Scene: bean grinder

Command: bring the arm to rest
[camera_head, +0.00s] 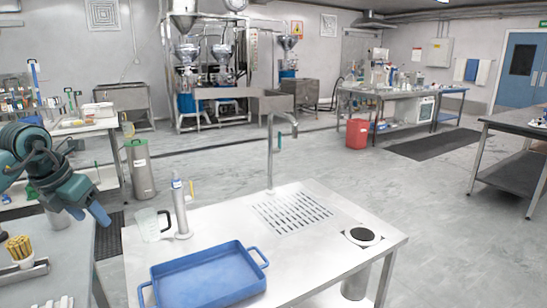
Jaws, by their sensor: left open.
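My left arm comes in from the left edge in dark teal. Its gripper (89,214) points down and to the right, with the fingers apart and nothing seen between them. It hangs above the gap between the grey table at the left and the steel table (310,262), apart from both. My right arm and gripper are not in view.
A blue tray (207,274), a clear pitcher (150,226) and a steel cylinder (180,210) stand on the steel table near the gripper. A tall faucet (270,150) rises behind a slotted drain. A container of yellow sticks (20,250) is at lower left.

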